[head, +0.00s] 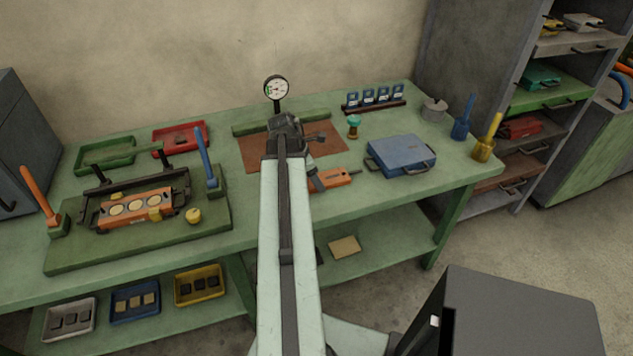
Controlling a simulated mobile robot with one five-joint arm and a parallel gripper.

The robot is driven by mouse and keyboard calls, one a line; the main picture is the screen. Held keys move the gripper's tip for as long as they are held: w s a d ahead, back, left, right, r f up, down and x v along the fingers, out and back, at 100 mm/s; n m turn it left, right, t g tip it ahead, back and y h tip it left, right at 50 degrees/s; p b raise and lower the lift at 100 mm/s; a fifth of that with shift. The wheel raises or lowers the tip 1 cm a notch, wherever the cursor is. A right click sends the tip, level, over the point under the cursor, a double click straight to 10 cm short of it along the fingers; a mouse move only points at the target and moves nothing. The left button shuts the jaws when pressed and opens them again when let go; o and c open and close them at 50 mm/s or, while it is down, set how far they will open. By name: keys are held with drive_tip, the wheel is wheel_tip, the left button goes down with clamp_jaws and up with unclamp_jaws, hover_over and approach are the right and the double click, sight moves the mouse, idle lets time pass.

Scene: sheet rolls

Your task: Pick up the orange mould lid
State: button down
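An orange flat piece (337,178), which looks like the mould lid, lies on the green bench right of my arm, with a small dark mark on top. Its left end is hidden behind my arm and gripper. My gripper (317,184) hangs down from the arm's end, right beside or over the lid's left end. I cannot tell whether it touches the lid, or whether its fingers are open or shut. An orange mould (124,211) with three round pale cavities sits in a dark frame on a green base at the left.
A blue case (401,156) lies to the right, with a teal-topped brass piece (353,125) behind. Orange (38,191) and blue (205,160) levers rise at the left.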

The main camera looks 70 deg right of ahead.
wheel_tip(320, 180, up, 10)
drive_tip(key=p, duration=1)
idle(0.3)
